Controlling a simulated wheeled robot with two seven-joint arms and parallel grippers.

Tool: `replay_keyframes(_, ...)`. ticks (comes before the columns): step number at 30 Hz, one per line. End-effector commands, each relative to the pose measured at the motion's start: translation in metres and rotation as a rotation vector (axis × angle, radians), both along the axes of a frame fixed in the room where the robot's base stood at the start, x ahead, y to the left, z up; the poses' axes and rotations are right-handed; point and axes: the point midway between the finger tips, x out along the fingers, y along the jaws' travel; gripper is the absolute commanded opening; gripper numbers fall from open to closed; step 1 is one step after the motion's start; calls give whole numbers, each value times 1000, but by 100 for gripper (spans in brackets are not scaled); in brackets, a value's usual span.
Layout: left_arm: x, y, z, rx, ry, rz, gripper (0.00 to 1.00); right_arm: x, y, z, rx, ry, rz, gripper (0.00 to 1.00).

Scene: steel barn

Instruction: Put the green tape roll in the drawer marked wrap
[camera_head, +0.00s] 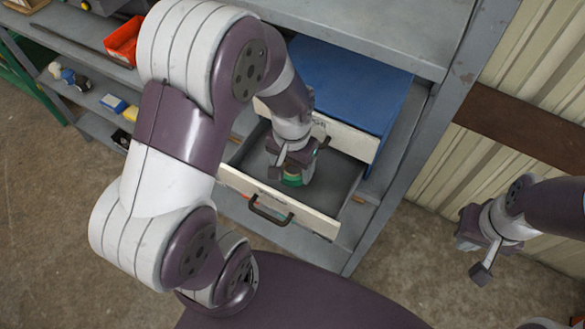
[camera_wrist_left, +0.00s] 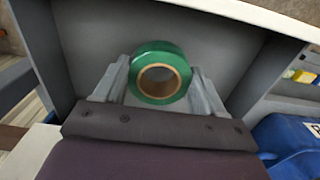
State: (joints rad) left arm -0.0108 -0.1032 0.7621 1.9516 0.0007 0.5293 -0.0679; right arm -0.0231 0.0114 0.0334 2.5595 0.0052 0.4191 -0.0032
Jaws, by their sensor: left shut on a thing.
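The green tape roll (camera_head: 292,181) is between the fingers of my left gripper (camera_head: 295,170), which is shut on it. In the left wrist view the roll (camera_wrist_left: 160,50) shows its brown core, with a finger on each side. The roll and fingers are inside an open grey drawer (camera_head: 315,221) with a white front and dark handle (camera_head: 270,210). Whether the roll touches the drawer floor I cannot tell. The drawer's marking is not readable. My right gripper (camera_head: 474,257) is open and empty, off to the right of the shelf.
A red bin (camera_head: 124,40) and small items stand on the shelves at left. The shelf's upright (camera_head: 395,175) is close to the drawer's right side.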

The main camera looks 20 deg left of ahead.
Motion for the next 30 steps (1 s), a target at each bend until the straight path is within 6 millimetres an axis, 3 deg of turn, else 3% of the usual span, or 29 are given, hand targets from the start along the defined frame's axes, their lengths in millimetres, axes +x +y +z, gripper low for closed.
replay_keyframes(4,0,0,-21,0,1,0,39,0,0,2,0,0,0,0)
replay_keyframes(14,0,0,-26,0,-1,0,39,0,0,-1,0,0,0,0)
replay_keyframes(15,0,0,-26,0,-1,0,77,0,0,0,0,0,0,0)
replay_keyframes(17,0,0,-25,0,-1,0,96,0,0,0,0,0,0,0)
replay_keyframes(25,0,0,-24,0,-1,0,96,0,0,1,0,0,0,0)
replay_keyframes(30,2,0,-3,-1,-7,0,96,0,0,0,0,0,0,0)
